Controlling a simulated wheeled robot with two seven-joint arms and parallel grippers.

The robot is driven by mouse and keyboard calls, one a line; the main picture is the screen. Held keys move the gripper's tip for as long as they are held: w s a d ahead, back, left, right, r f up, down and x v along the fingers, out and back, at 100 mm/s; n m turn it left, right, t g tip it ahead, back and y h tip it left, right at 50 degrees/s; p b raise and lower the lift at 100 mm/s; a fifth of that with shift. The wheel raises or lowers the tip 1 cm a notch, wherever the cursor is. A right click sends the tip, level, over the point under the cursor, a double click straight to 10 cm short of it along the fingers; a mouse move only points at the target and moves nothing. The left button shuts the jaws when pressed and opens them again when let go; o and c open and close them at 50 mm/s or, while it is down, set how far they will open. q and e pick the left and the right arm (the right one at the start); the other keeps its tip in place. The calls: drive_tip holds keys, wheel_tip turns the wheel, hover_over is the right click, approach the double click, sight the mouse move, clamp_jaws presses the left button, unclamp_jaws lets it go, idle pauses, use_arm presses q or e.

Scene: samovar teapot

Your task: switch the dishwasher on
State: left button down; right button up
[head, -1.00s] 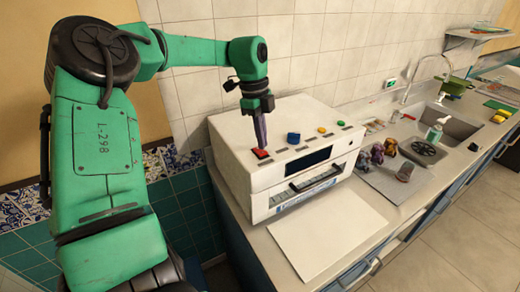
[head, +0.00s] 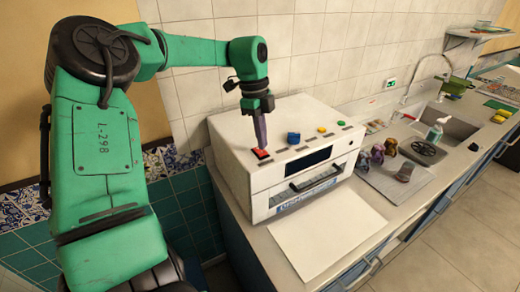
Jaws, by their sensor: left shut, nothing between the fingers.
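The dishwasher (head: 235,160) is a white box on the counter at the middle of the head view. Its sloped top has a red switch (head: 261,154), a blue knob (head: 293,138), a yellow button (head: 321,130) and a green button (head: 337,122). My left gripper (head: 262,145) is shut and empty and points down. Its fingertips are at the red switch, touching it or just above it; I cannot tell which. The fingers partly cover the back of the switch. My right gripper is not in view.
A white board (head: 320,235) lies in front of the dishwasher. To the right, several small figures stand by a grey tray (head: 390,183). A tiled wall (head: 310,50) rises close behind the dishwasher.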

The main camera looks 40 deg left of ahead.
sight(262, 152)
use_arm(q)
drive_tip(key=shift+f+b, duration=0.55)
drive_tip(key=shift+f, duration=0.3)
idle(0.3)
wheel_tip(262, 152, up, 7)
drive_tip(key=p, duration=0.5)
drive_tip(key=shift+p, duration=0.4)
